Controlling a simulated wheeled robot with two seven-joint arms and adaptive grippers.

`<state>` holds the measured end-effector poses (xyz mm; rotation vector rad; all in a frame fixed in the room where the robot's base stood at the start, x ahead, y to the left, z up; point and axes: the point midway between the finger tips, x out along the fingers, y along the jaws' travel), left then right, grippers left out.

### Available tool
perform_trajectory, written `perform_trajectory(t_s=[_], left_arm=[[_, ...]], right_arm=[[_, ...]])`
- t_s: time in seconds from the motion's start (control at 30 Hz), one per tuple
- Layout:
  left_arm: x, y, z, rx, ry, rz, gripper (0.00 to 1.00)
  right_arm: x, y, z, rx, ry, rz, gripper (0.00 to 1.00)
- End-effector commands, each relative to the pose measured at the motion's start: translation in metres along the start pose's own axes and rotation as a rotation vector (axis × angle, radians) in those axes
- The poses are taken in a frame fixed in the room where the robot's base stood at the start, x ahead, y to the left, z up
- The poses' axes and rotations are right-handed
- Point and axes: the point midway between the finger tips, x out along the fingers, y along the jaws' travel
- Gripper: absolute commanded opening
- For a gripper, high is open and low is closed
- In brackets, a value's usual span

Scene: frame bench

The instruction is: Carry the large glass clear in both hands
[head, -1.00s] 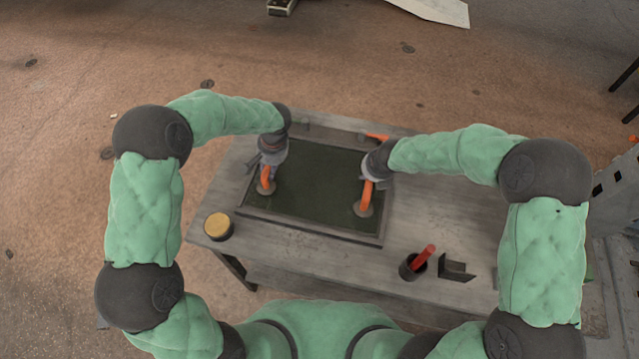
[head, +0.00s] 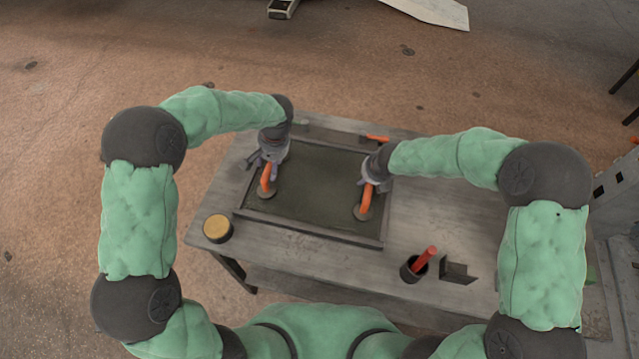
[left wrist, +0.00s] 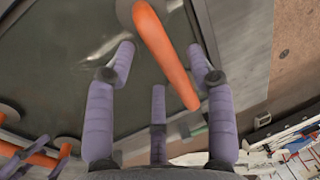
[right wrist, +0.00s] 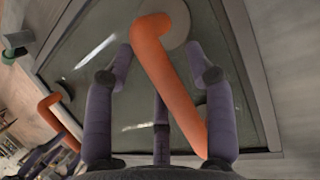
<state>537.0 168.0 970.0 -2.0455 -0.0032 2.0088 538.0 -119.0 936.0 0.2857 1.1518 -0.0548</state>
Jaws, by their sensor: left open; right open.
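The large glass (head: 318,190) is a dark sheet lying in a grey frame (head: 310,232) on the bench. Two orange handles on round pads stand on it, the left handle (head: 266,180) and the right handle (head: 364,200). My left gripper (head: 264,168) is open at the left handle; in the left wrist view its fingers (left wrist: 165,65) are spread either side of the orange bar (left wrist: 165,55). My right gripper (head: 372,182) is open at the right handle; in the right wrist view its fingers (right wrist: 165,65) are apart, with the bar (right wrist: 170,85) between them.
A yellow-lidded tin (head: 217,228) stands at the bench's left front corner. A dark cup with a red-handled tool (head: 416,266) and a dark angle bracket (head: 458,271) stand at the front right. Another orange item (head: 377,138) lies behind the frame.

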Motion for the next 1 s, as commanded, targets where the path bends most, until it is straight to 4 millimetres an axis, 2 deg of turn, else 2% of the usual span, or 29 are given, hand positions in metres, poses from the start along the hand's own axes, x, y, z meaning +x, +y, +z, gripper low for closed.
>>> perform_trajectory(t_s=[0.1,0.2,0.4,0.67,0.77,1.0], left_arm=[[-0.027,0.0,-0.001,0.001,0.006,0.001,0.55],[-0.045,0.0,-0.001,0.001,0.004,0.0,0.55],[-0.072,0.0,-0.001,0.001,0.003,0.0,0.55],[-0.084,0.0,0.0,0.001,0.0,0.001,0.55],[-0.083,0.0,0.0,0.001,0.0,0.001,0.55],[-0.083,0.0,0.0,0.001,0.0,0.0,0.55]], right_arm=[[0.0,0.0,0.0,0.0,0.0,0.0,0.55],[0.0,0.0,0.0,0.0,0.0,0.0,0.55],[0.0,0.0,0.0,0.0,0.0,0.0,0.55],[-0.006,0.0,0.001,-0.001,-0.001,0.0,0.55],[-0.019,0.001,0.001,0.0,-0.003,0.001,0.55],[-0.066,0.001,0.001,0.0,-0.004,0.002,0.55]])
